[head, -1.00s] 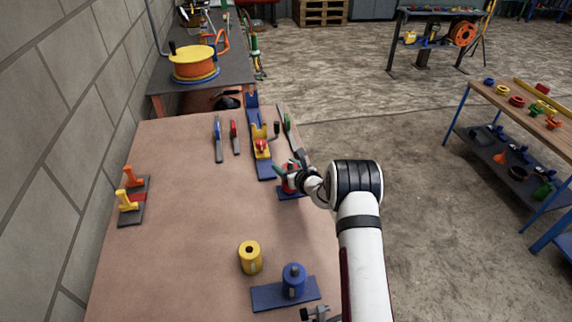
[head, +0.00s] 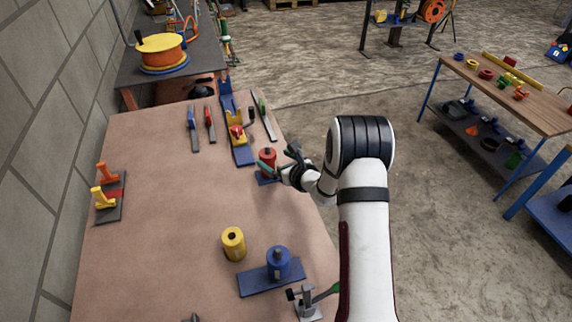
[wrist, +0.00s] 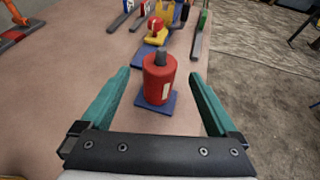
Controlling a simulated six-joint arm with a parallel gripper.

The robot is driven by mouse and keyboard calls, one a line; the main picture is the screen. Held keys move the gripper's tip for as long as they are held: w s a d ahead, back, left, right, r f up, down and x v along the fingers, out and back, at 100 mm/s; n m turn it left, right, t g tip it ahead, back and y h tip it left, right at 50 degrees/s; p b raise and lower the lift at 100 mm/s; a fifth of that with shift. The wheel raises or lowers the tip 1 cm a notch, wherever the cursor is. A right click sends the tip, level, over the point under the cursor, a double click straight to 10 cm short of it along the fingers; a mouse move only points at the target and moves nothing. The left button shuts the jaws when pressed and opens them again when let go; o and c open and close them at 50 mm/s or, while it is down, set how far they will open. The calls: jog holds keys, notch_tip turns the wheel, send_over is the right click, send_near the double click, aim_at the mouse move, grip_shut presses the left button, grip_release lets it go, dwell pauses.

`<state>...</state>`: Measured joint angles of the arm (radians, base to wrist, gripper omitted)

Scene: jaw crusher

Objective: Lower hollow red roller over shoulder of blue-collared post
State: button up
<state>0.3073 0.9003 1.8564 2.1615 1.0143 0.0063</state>
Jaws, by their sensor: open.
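The red roller (wrist: 158,84) stands upright on a small blue base plate (wrist: 147,104), with a grey post tip (wrist: 162,56) showing out of its top. In the head view, the red roller (head: 267,158) is near the table's right edge. The roller hides most of the post, and I cannot make out a blue collar. My gripper (wrist: 160,74) is open, its green fingers to the left and right of the roller with gaps between. In the head view, my gripper (head: 278,160) is at the roller's right side.
A yellow hollow roller (head: 233,243) and a blue roller (head: 279,264) on a blue plate (head: 254,283) stand nearer on the table. A small clamp (head: 306,302) is at the front right. A yellow-and-blue fixture (head: 238,128) is behind the red roller.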

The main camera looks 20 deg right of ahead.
jog(key=v, duration=0.7)
